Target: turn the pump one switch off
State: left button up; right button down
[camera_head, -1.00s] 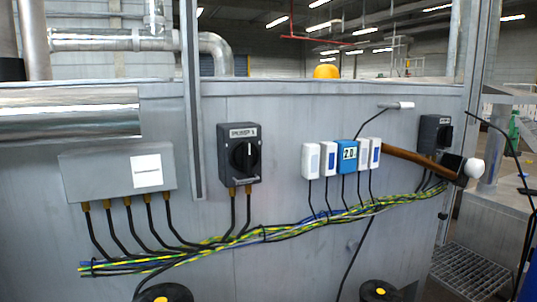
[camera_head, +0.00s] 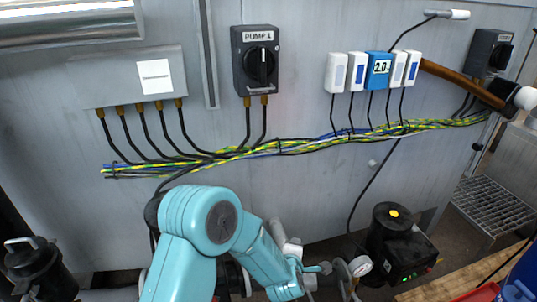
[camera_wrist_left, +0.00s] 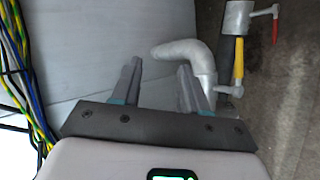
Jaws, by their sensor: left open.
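The pump one switch (camera_head: 255,60) is a dark grey box labelled "PUMP 1" on the grey metal wall, in the upper middle of the head view. Its round black knob (camera_head: 262,65) has a white mark that stands about upright. My left arm (camera_head: 205,220) is in the lower middle of the head view, well below the switch. In the left wrist view my left gripper (camera_wrist_left: 160,75) has its two fingers apart with nothing between them. The switch is not in the wrist view. My right gripper is not in view.
Striped cables (camera_head: 300,146) run along the wall below the switch. A grey box (camera_head: 130,82) is left of it, and white modules (camera_head: 337,72) with a blue one are right. A hammer (camera_head: 450,75) is farther right. A bent pipe (camera_wrist_left: 185,52) lies beyond my left fingers.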

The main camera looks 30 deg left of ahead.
aim_at(263, 63)
pick_arm(q)
jog(key=w+a+r+n+t+y, duration=0.15)
jog(key=r+n, duration=0.25)
jog(key=r, duration=0.4)
jog(key=w+a+r+n+y+p, duration=0.1)
jog(key=w+a+r+n+y, duration=0.2)
jog(key=r, duration=0.5)
jog(key=w+r+n+t+y, duration=0.1)
jog(key=r+n+y, duration=0.1)
jog(key=r+n, duration=0.55)
jog(key=s+r+n+g+y+p, duration=0.1)
jog(key=s+r+n, duration=0.15)
jog(key=r, duration=0.55)
jog(key=s+r+n+y, duration=0.15)
jog(key=r+n, duration=0.25)
jog(key=r, duration=0.5)
jog(key=s+r+n+g+y+p, duration=0.1)
jog(key=s+r+n, duration=0.2)
jog(key=r, duration=0.5)
jog(key=p+x, duration=0.2)
jog(key=x, duration=0.3)
jog(key=p+x, duration=0.2)
jog(key=x, duration=0.3)
jog(key=p+x, duration=0.2)
jog(key=x, duration=0.3)
jog(key=shift+w+d+r, duration=0.1)
jog(key=shift+w+r, duration=0.15)
jog(key=shift+w+f, duration=0.1)
jog(key=shift+w, duration=0.05)
grip_shut()
